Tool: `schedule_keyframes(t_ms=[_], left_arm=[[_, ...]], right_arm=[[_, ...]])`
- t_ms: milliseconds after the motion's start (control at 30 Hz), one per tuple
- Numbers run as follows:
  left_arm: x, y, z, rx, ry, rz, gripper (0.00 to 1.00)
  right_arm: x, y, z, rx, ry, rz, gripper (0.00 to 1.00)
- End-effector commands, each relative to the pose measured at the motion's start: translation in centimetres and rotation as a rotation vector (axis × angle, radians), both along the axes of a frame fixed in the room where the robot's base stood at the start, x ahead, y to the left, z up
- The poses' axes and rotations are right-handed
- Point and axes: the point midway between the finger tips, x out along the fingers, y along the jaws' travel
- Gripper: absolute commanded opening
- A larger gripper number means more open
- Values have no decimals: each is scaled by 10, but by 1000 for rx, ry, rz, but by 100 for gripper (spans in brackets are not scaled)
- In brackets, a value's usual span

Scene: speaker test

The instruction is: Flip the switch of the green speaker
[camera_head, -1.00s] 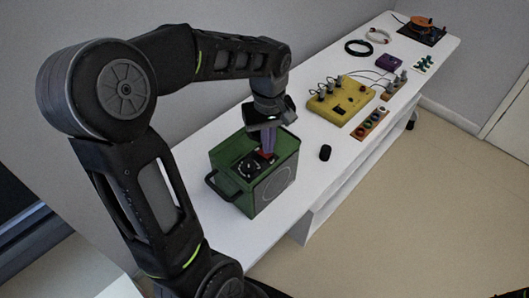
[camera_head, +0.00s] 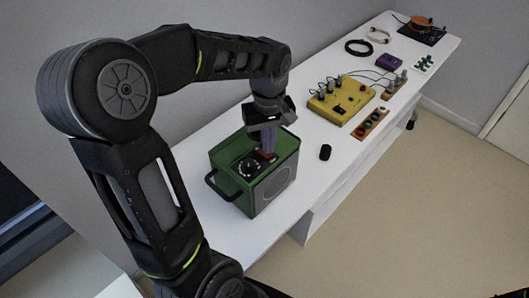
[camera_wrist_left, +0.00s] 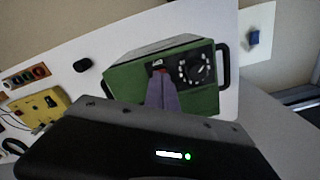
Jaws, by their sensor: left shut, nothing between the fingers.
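The green speaker (camera_head: 228,158) stands on the near part of the white table, with a round grille on its side and a dark handle. Its panel has a black dial ringed with white marks (camera_wrist_left: 197,68) and a red switch (camera_head: 268,155) beside it. My left gripper (camera_head: 267,150) is shut and empty, with its purple fingers pointing down at the red switch. In the left wrist view the fingertips (camera_wrist_left: 161,76) overlap the switch and hide part of it. Whether they touch, and which way the switch is set, I cannot tell.
A small black object (camera_head: 325,152) lies right of the speaker on the white table (camera_head: 300,185). Further back are a yellow box (camera_head: 341,101) with cables, a strip of coloured buttons (camera_head: 370,125), a purple box (camera_head: 389,62) and a black ring (camera_head: 358,48).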

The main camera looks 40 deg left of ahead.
Motion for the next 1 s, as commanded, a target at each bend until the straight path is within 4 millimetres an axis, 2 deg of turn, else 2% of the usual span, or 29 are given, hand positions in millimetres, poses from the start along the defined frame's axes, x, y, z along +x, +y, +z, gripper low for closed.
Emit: schedule_keyframes(t_ms=[1000], left_arm=[[0,0,-16,1,1,0,0]], right_arm=[[0,0,-13,0,0,0,36]])
